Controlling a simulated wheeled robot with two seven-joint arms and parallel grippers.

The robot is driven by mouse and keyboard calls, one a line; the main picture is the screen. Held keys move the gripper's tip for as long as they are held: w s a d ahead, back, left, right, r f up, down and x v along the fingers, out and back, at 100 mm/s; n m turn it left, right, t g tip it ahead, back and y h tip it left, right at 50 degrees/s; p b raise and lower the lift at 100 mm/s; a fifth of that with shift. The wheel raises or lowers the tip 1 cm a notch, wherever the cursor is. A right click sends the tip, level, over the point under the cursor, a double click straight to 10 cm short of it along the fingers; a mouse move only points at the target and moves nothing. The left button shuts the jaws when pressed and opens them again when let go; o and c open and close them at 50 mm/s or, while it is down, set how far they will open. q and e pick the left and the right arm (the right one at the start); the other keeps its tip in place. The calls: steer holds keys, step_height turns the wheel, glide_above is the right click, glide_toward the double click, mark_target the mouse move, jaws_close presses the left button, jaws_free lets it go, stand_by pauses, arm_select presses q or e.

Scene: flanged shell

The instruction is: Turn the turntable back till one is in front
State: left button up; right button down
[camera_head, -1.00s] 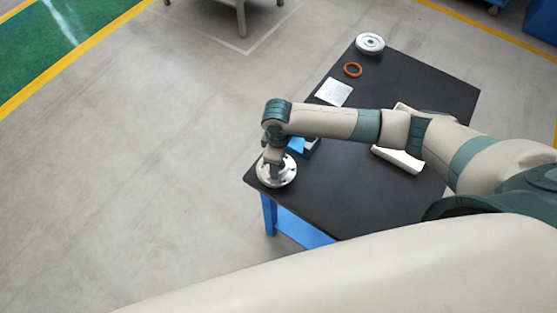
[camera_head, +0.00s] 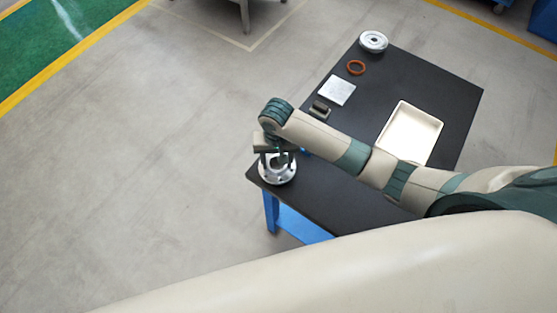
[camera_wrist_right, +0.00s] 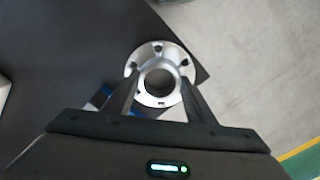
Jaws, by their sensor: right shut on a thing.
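A silver flanged shell (camera_head: 277,174) with a round central opening stands at the near left corner of the black table. Its flange also shows in the right wrist view (camera_wrist_right: 160,101), with several dark holes around the ring. My right gripper (camera_head: 276,160) is over it from above, one finger on each side of its raised middle, and is shut on it. In the wrist view the fingertips (camera_wrist_right: 159,84) lie against the ring's two sides. I cannot make out a separate turntable under the shell; its underside is hidden. My left gripper is not in view.
The shell is close to the table edge. Open floor lies left.

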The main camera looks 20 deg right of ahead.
steer(key=m, duration=0.5)
steer(key=shift+s+a+f, duration=0.2)
steer(key=shift+a+f, duration=0.1)
steer(key=shift+a, duration=0.1)
steer(key=m, duration=0.3)
steer(key=shift+w, duration=0.15)
steer(key=c, duration=0.7)
jaws_free()
steer(key=shift+w+r+m, duration=0.1)
steer(key=shift+w+m, duration=0.05)
steer(key=shift+m, duration=0.35)
steer(key=shift+w+d, duration=0.1)
steer(key=shift+d, duration=0.05)
steer(key=shift+w, duration=0.1)
steer(key=shift+r, duration=0.15)
